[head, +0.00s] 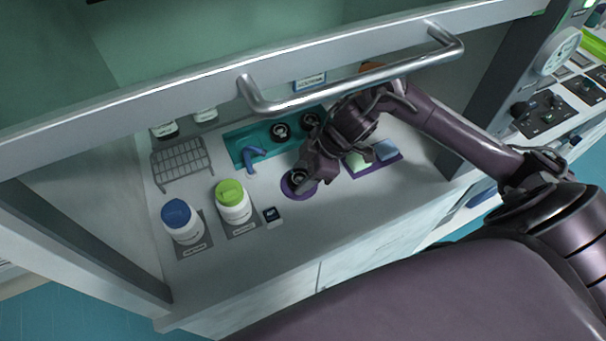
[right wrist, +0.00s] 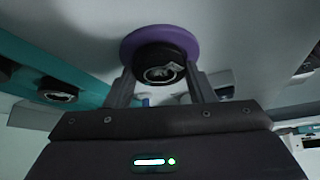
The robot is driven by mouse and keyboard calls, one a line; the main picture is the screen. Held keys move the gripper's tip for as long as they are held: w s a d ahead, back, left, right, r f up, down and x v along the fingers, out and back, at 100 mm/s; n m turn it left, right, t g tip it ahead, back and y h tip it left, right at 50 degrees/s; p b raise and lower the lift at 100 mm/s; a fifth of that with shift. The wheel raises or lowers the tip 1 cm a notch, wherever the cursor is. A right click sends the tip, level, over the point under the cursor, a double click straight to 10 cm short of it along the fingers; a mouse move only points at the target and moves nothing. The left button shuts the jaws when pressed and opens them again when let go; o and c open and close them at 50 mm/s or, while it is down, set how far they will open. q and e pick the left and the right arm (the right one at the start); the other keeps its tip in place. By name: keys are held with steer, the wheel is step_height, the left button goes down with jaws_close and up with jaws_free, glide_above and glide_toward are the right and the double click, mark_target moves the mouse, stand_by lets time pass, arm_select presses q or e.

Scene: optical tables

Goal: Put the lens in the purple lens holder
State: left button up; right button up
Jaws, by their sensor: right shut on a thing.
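The purple lens holder (head: 289,191) is a round disc on the white bench, below and right of the teal tray. It also shows in the right wrist view (right wrist: 188,40). A black-rimmed lens (head: 298,178) is at the disc's middle; in the right wrist view the lens (right wrist: 161,64) overlaps the disc. My right gripper (head: 309,181) is shut on the lens, one finger on each side. Whether the lens rests on the holder or is just above it, I cannot tell. My left gripper is not in view.
The teal tray (head: 237,139) holds black round parts, and a blue curved piece (head: 251,159) lies at its edge. A wire rack (head: 182,163), blue-capped (head: 182,221) and green-capped (head: 233,202) bottles stand left. A raised sash handle (head: 360,78) crosses above my right arm.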

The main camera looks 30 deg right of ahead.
steer(key=o, duration=1)
steer(key=shift+f, duration=0.1)
steer(key=v, duration=0.7)
steer(key=shift+r+b, duration=0.3)
steer(key=shift+r, duration=0.05)
